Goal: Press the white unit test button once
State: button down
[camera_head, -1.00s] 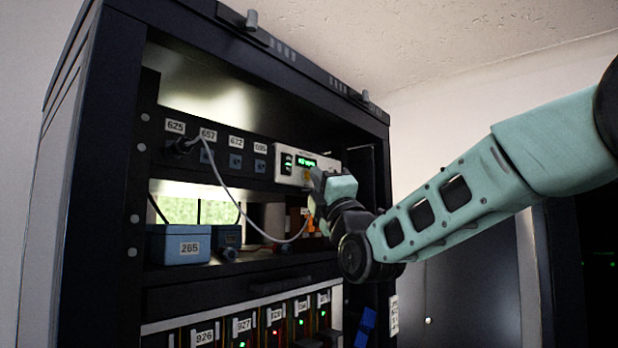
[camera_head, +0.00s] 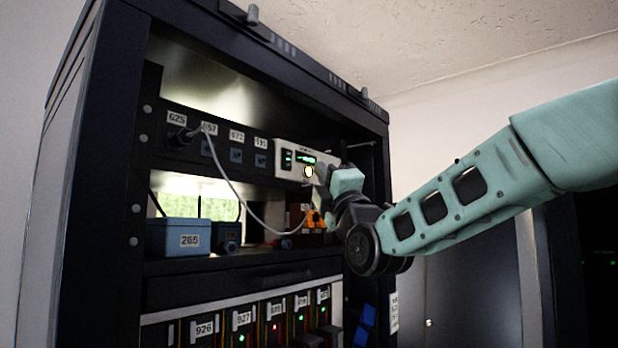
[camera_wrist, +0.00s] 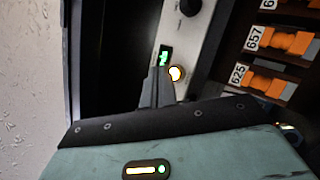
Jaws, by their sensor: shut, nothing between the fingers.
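The white unit (camera_head: 284,160) is mounted in the upper part of the black rack, with a small green display and a dark switch on its front. Its round test button (camera_head: 309,171) glows white with a yellow rim. In the wrist view the glowing button (camera_wrist: 176,73) is beside the fingertips, below the green display (camera_wrist: 164,56). My gripper (camera_head: 322,174) is shut and empty, just right of the button in the head view. The fingertips (camera_wrist: 157,77) do not cover the button; whether they touch the unit's face I cannot tell.
Black rack walls frame the unit. Left of it is a row of numbered sockets, with a grey cable (camera_head: 238,200) hanging down. A blue box (camera_head: 178,238) marked 265 and orange connectors (camera_head: 315,219) stand on the shelf below. Labelled modules with small lights (camera_head: 243,338) fill the lower row.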

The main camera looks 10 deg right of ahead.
jog(key=s+d+b, duration=0.1)
jog(key=s, duration=0.1)
jog(key=s+d+b, duration=0.2)
dwell(0.7)
dwell(1.1)
